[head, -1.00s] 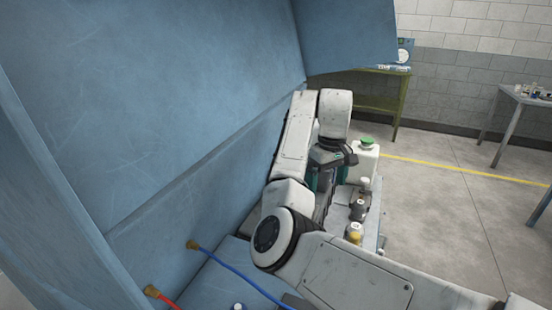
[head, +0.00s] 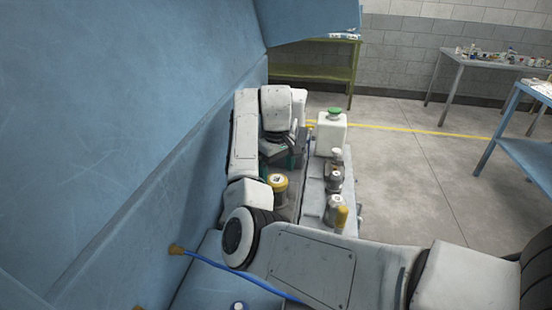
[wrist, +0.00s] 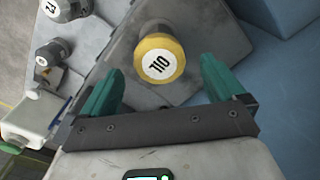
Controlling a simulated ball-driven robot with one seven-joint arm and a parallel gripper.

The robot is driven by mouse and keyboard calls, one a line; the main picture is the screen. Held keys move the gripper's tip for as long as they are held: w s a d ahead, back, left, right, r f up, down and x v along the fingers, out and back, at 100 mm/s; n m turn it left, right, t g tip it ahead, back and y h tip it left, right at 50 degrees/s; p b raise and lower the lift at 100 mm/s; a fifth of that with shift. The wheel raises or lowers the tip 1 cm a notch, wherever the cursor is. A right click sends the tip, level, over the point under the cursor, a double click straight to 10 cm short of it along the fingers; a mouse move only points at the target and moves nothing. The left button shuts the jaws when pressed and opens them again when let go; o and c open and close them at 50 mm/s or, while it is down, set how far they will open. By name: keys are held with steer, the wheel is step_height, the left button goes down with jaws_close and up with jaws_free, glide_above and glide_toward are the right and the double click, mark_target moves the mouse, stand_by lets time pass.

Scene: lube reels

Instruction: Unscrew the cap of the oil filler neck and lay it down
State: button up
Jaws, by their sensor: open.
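My gripper (wrist: 162,82) is open, with one teal finger on each side of the cap's near edge. Nothing is held, and I see gaps between the fingers and the cap. In the head view my gripper (head: 280,163) is just behind the cap, partly hidden by my wrist.
A white jug (head: 331,135) with a green cap stands beyond on the right. A blue panel (head: 120,120) rises close on the left. A blue hose (head: 230,268) runs in front.

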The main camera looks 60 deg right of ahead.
mark_target(277, 179)
steer(key=shift+s+f, duration=0.1)
steer(key=shift+f, duration=1.45)
steer(key=shift+c, duration=0.4)
steer(key=c, duration=1)
steer(key=shift+r+n+p, duration=0.2)
steer(key=shift+n+p, duration=0.1)
steer(key=shift+p, duration=0.5)
steer(key=shift+c, duration=0.2)
steer(key=shift+n+p, duration=0.8)
steer(key=shift+p, duration=0.1)
steer(key=n+p, duration=0.2)
steer(key=p, duration=0.1)
steer(key=shift+f+n, duration=0.25)
steer(key=shift+n, duration=0.25)
